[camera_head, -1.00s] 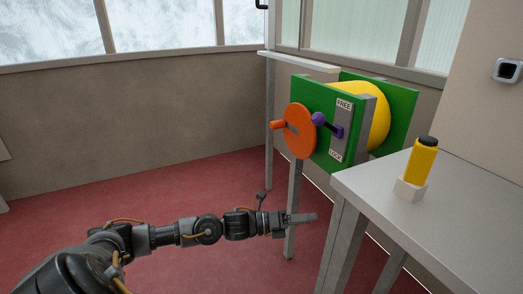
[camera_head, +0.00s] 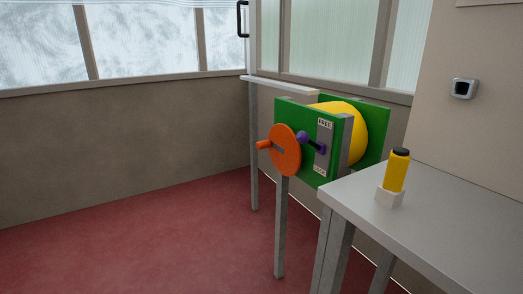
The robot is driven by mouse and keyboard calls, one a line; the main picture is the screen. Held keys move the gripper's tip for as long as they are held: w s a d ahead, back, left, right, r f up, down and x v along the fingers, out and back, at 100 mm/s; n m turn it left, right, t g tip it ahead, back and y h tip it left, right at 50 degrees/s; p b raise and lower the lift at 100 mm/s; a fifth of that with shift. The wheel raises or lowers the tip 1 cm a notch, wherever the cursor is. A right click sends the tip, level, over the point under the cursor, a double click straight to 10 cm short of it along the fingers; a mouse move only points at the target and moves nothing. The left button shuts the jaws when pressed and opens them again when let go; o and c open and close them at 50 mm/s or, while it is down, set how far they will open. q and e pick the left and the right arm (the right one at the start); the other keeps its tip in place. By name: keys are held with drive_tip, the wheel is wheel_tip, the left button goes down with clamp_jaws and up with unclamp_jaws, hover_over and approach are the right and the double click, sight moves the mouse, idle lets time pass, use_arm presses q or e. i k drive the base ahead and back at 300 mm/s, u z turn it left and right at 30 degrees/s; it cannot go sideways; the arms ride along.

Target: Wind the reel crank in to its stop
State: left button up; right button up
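The reel stands on a post-legged stand right of the middle, with green side plates (camera_head: 296,116) and a yellow drum (camera_head: 351,130) between them. An orange crank disc (camera_head: 285,151) is on its near face, with an orange handle (camera_head: 263,145) sticking out to the left. A lever with a purple knob (camera_head: 303,138) sits beside the disc on a grey plate (camera_head: 325,148) marked FREE at the top and LOCK at the bottom. The lever's knob is nearer the middle to upper part of that plate. Neither of my grippers is in view.
A grey table (camera_head: 440,205) stands at the right, close to the reel. A yellow bottle (camera_head: 396,171) with a black cap sits in a white holder (camera_head: 389,198) on it. A white shelf (camera_head: 280,86) is behind the reel. The red floor to the left is clear.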

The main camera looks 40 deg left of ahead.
sight(284, 150)
drive_tip(key=u, duration=0.05)
drive_tip(key=k, duration=1.2)
drive_tip(key=u, duration=0.65)
drive_tip(key=i, duration=1.25)
drive_tip(key=z, duration=0.55)
drive_tip(key=i, duration=0.4)
drive_tip(key=z, duration=0.4)
